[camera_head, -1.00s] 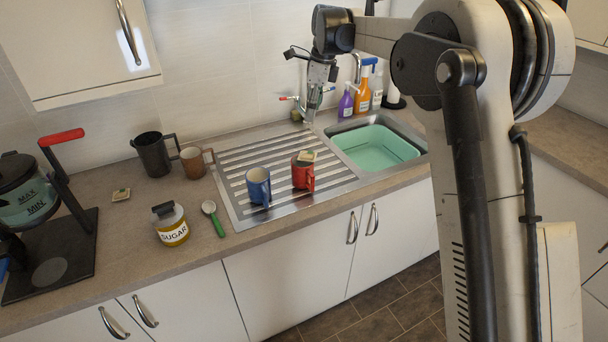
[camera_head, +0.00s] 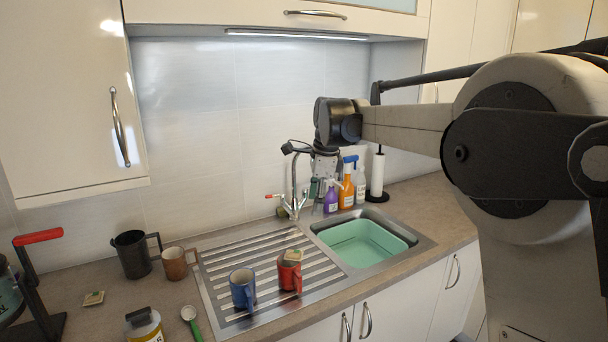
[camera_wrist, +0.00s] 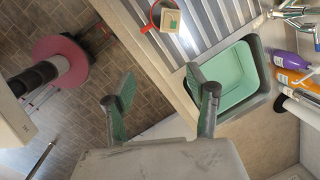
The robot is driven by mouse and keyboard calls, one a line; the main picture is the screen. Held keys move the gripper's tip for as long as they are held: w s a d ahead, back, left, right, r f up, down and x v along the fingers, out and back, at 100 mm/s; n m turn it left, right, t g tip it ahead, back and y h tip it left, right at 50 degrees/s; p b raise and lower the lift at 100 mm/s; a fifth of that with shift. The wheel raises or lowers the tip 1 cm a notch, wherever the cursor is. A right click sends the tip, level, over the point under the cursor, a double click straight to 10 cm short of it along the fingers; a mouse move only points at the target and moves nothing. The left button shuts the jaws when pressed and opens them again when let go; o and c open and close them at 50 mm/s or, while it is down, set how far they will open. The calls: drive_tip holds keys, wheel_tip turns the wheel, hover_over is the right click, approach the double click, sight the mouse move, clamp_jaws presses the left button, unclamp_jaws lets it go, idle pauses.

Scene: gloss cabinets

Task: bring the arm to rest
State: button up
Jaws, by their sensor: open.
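My arm reaches in from the right in the head view. My gripper (camera_head: 324,188) hangs from the wrist, in front of the tiled wall by the tap and the bottles in the picture. In the wrist view my gripper (camera_wrist: 160,95) shows two green-padded fingers spread wide with nothing between them. The fingers appear over the floor and the counter front, beside the sink basin (camera_wrist: 238,82).
The sink (camera_head: 362,245), tap (camera_head: 294,185), purple bottle (camera_head: 331,198), orange spray bottle (camera_head: 347,190) and paper-towel stand (camera_head: 377,175) are near the arm. A red mug (camera_head: 289,274) and blue mug (camera_head: 243,288) stand on the drainer. Wall cabinets (camera_head: 70,90) hang above.

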drive_tip(key=s+d+n+t+b, duration=0.1)
drive_tip(key=s+d+n, duration=0.35)
drive_tip(key=s, duration=0.55)
drive_tip(key=s+d+n+t+b, duration=0.2)
drive_tip(key=s+d+n, duration=0.3)
drive_tip(key=s, duration=0.4)
drive_tip(key=s+d+f+n+t+b, duration=0.1)
drive_tip(key=s+d+f+n, duration=0.2)
drive_tip(key=s+f, duration=0.3)
drive_tip(key=s+d+f+n+t+h+b, duration=0.1)
drive_tip(key=s+d+f+n, duration=0.3)
drive_tip(key=s, duration=1)
wheel_tip(320, 180, down, 3)
drive_tip(key=shift+s+d+r+t+h+b, duration=0.15)
drive_tip(key=shift+d+t+h+b, duration=0.15)
drive_tip(key=shift+t+b, duration=0.15)
drive_tip(key=shift+n, duration=0.25)
